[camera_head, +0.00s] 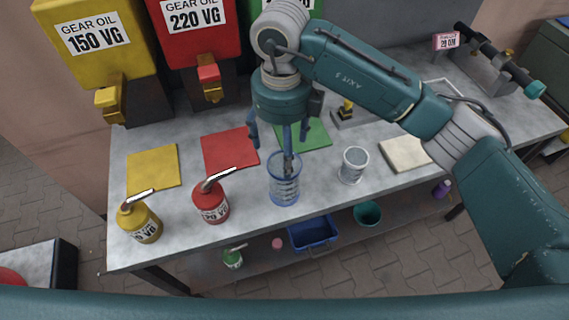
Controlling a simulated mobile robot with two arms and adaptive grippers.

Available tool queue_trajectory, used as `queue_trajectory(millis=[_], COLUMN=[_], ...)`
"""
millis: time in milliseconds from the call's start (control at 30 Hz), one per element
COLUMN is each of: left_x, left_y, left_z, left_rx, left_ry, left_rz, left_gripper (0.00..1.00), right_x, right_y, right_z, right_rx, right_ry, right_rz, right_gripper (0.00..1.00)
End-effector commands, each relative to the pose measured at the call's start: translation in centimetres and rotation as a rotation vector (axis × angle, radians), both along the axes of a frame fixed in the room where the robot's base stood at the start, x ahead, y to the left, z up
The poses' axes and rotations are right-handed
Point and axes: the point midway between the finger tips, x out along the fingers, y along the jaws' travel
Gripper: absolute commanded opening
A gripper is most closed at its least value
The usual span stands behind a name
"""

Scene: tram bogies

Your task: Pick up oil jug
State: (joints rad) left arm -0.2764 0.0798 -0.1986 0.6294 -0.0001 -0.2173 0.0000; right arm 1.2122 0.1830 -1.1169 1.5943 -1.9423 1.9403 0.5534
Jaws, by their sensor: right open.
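A clear bluish jug (284,190) with ring marks stands upright near the front edge of the workbench. My right gripper (280,140) points down just above and behind it, its fingers spread and nothing held between them. One finger reaches down over the jug's mouth; I cannot tell whether it touches or goes inside. A yellow oil can (140,224) and a red oil can (211,204), both with metal spouts, stand to the left of the jug. My left gripper is not in view.
Yellow (152,168), red (222,150) and green (308,135) mats lie on the bench. Gear oil dispensers (92,40) stand behind. A clear cup (353,166) is right of the jug. A blue bin (314,234) and green can (233,258) are on the lower shelf.

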Motion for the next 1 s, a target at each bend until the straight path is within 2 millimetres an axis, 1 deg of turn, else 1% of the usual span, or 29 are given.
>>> queue_trajectory(millis=[133, 300, 400, 467, 567, 667, 700, 800, 867, 1000], left_x=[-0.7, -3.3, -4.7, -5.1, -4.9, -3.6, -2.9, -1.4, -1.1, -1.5], left_y=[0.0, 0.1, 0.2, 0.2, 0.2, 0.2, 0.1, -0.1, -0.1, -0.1], left_z=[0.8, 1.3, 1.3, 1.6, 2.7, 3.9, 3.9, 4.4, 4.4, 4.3], left_rx=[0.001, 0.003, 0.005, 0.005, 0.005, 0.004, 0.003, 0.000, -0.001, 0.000], left_ry=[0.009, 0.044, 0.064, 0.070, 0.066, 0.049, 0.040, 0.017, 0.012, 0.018], left_rz=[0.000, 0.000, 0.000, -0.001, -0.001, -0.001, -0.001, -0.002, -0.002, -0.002], left_gripper=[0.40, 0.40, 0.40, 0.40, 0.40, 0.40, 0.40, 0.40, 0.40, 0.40], right_x=[-0.2, -0.2, -0.1, -0.2, -0.4, -0.5, -0.4, -0.4, -0.3, -0.3], right_y=[-0.1, -0.1, 0.0, 0.0, -0.1, -0.1, -0.1, -0.1, -0.1, -0.1], right_z=[-2.1, -4.6, -5.3, -5.6, -6.7, -8.2, -8.9, -10.0, -10.4, -10.6], right_rx=[-0.001, -0.002, 0.000, -0.001, -0.001, -0.002, -0.001, 0.000, 0.000, 0.001], right_ry=[0.006, 0.005, 0.004, 0.004, 0.007, 0.009, 0.006, 0.005, 0.001, 0.001], right_rz=[-0.001, -0.002, -0.001, 0.000, 0.000, 0.000, 0.000, 0.000, 0.001, 0.002], right_gripper=[0.81, 0.81, 0.81, 0.81, 0.81, 0.81, 0.81, 0.81, 0.81, 0.81])
